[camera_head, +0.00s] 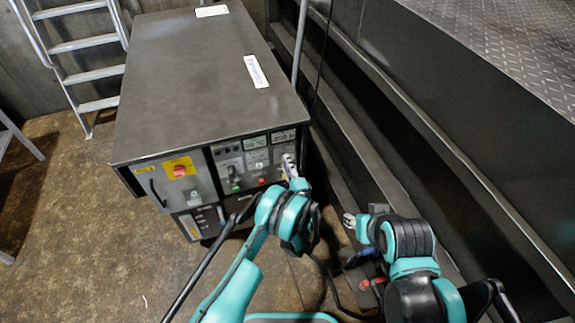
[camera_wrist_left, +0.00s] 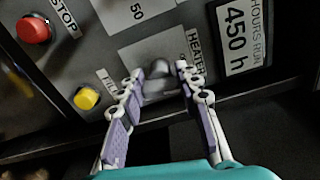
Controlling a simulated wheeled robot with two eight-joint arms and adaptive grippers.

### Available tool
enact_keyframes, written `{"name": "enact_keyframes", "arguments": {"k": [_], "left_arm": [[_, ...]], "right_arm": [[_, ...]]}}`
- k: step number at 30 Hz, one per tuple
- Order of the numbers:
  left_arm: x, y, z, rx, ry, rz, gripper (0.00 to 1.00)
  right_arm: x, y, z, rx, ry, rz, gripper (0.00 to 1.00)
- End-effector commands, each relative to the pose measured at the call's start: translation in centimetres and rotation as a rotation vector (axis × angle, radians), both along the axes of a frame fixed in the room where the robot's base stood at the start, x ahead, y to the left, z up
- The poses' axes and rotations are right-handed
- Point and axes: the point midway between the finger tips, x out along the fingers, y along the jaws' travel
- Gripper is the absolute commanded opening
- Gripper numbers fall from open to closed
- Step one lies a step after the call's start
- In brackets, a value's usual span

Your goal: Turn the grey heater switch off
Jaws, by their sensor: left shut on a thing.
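The grey heater switch (camera_wrist_left: 157,84) sits on a light plate marked HEATER in the left wrist view. My left gripper (camera_wrist_left: 160,76) has its two fingers on either side of the switch and is shut on it. In the head view my left gripper (camera_head: 289,166) is at the right end of the cabinet's front panel, and it hides the switch there. My right gripper (camera_head: 349,221) is low, right of the cabinet and away from the panel; its fingers are too small to judge.
The control cabinet (camera_head: 200,80) has a red rotary switch (camera_head: 179,170) on its front. A red stop button (camera_wrist_left: 33,29) and a yellow button (camera_wrist_left: 86,98) are left of the heater switch. A ladder (camera_head: 88,60) stands behind left. Dark steps rise on the right.

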Motion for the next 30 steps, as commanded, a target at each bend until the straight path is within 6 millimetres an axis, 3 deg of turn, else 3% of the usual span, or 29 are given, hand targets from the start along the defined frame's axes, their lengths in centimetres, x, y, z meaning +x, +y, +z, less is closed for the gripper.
{"name": "enact_keyframes", "arguments": {"k": [10, 27, 28, 30], "left_arm": [[0.12, 0.12, 0.03, -0.134, -0.046, 0.002, 0.05], [0.11, 0.13, 0.01, -0.160, -0.053, 0.002, 0.05], [0.11, 0.13, 0.01, -0.160, -0.053, 0.002, 0.41], [0.09, 0.12, -0.01, -0.160, -0.053, 0.002, 0.55]], "right_arm": [[0.00, 0.00, 0.02, 0.000, 0.000, 0.000, 0.40], [0.00, 0.00, 0.02, 0.000, 0.000, 0.000, 0.40], [0.00, 0.00, 0.02, 0.000, 0.000, 0.000, 0.40], [0.00, 0.00, 0.01, 0.000, 0.000, 0.000, 0.40]]}}
